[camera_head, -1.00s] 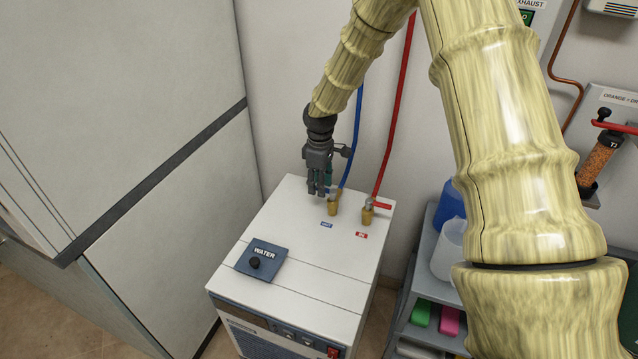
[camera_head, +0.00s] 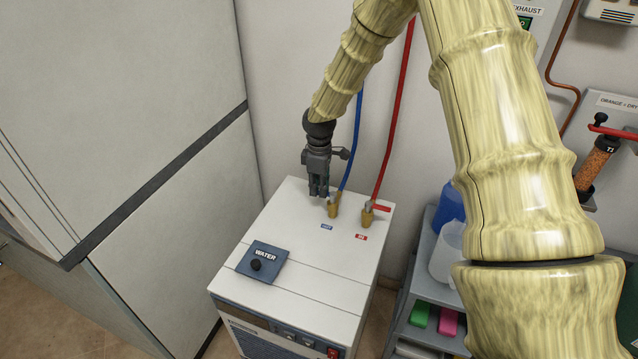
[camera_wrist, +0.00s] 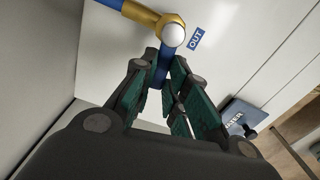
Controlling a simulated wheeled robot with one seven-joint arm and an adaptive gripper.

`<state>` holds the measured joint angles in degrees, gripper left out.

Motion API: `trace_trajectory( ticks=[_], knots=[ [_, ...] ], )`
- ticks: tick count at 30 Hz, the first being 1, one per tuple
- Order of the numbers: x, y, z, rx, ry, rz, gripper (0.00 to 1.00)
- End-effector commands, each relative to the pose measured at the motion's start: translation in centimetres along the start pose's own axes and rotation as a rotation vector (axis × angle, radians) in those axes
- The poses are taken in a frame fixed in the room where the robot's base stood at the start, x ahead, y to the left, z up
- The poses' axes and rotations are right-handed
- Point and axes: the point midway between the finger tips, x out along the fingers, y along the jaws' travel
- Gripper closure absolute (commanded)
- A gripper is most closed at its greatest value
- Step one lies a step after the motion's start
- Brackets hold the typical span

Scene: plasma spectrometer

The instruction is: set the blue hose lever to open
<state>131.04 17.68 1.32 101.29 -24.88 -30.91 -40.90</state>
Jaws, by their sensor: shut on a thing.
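The blue hose (camera_head: 355,135) runs down the wall to a brass valve (camera_head: 333,209) on top of the white chiller box. The valve also shows at the top of the wrist view (camera_wrist: 145,13), with a pale round cap beside the OUT label. The blue lever (camera_wrist: 161,70) sticks out from this cap toward my gripper, away from the hose line. My gripper (camera_head: 318,193) points down just left of the valve. In the wrist view its green-padded fingers (camera_wrist: 160,82) are closed around the lever. In the head view the fingers hide most of the lever.
A red hose (camera_head: 396,115) and its valve with a red lever (camera_head: 382,209) stand just right of the blue one. A WATER panel with a black knob (camera_head: 257,264) lies on the front of the box top. A tall pale cabinet (camera_head: 130,110) is at left.

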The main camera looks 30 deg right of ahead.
Motion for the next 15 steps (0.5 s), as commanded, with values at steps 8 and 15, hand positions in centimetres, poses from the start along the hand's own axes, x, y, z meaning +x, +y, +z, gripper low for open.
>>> trace_trajectory(
  ticks=[8,15],
  knots=[
    [-0.3,-1.3,0.3,-0.240,-0.003,-0.006,1.00],
    [-0.2,-2.2,0.7,-0.469,-0.002,-0.006,1.00]
  ],
)
